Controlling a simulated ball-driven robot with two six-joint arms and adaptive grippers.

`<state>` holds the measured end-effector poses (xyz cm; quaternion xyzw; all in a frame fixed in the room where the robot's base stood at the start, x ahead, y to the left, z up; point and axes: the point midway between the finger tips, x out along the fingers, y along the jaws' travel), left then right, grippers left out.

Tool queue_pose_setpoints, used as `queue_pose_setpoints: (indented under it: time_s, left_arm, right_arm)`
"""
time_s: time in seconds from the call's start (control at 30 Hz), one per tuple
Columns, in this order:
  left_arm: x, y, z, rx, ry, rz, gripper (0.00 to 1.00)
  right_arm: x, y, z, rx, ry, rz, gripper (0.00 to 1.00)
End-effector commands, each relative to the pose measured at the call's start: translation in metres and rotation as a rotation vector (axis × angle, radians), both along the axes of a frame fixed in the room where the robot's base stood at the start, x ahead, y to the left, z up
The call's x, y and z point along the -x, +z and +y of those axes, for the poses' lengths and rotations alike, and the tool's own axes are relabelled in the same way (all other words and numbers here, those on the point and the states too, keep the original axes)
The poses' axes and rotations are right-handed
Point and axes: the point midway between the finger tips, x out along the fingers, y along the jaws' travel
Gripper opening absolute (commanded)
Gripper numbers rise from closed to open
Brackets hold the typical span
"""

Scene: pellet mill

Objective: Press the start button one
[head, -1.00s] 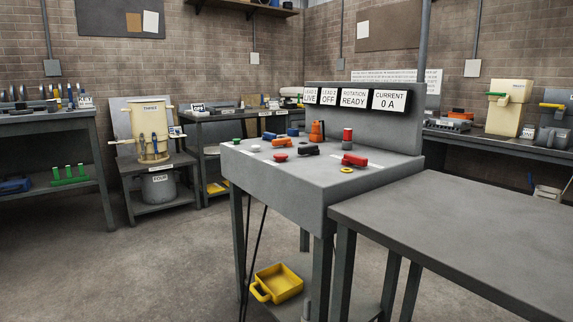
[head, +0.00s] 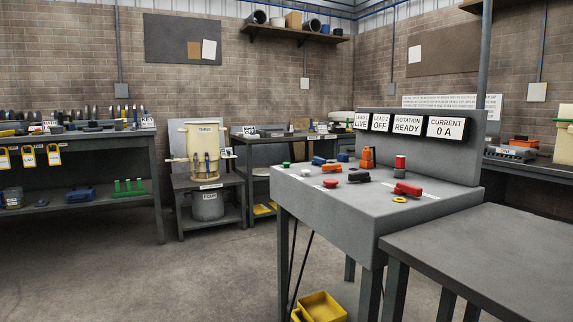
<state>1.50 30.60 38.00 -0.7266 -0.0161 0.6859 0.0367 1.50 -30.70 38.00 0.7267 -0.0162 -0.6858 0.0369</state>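The control console (head: 335,212) stands right of centre in the head view, with a sloped grey top. A small green button (head: 286,164) sits near its left edge. A pale round button (head: 306,172) is just right of it. A red mushroom-shaped button (head: 330,183) is near the front edge. Labels on the buttons are too small to read, so I cannot tell which is start button one. The display panels (head: 407,124) read lead 1 live, lead 2 off, rotation ready, current 0 A. Neither gripper is in view.
Blue, black, orange and red connectors (head: 407,189) and a red-topped post (head: 400,163) also stand on the console. A bare grey table (head: 485,250) adjoins its front right. A yellow bin (head: 322,307) is below. The concrete floor (head: 190,275) to the left is clear.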

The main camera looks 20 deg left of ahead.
Motion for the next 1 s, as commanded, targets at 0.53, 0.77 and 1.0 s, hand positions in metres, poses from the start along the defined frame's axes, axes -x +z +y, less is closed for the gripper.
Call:
queue_pose_setpoints:
  time_s: [0.53, 0.77, 1.0]
  left_arm:
    - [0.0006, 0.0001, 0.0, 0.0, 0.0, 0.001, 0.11]
    - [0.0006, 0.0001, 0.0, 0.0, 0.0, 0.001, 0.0]
    - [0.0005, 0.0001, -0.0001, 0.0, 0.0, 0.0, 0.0]
  right_arm:
    - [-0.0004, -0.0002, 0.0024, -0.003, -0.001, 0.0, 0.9]
    - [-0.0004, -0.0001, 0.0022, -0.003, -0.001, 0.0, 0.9]
    - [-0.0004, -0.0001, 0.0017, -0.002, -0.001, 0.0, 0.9]
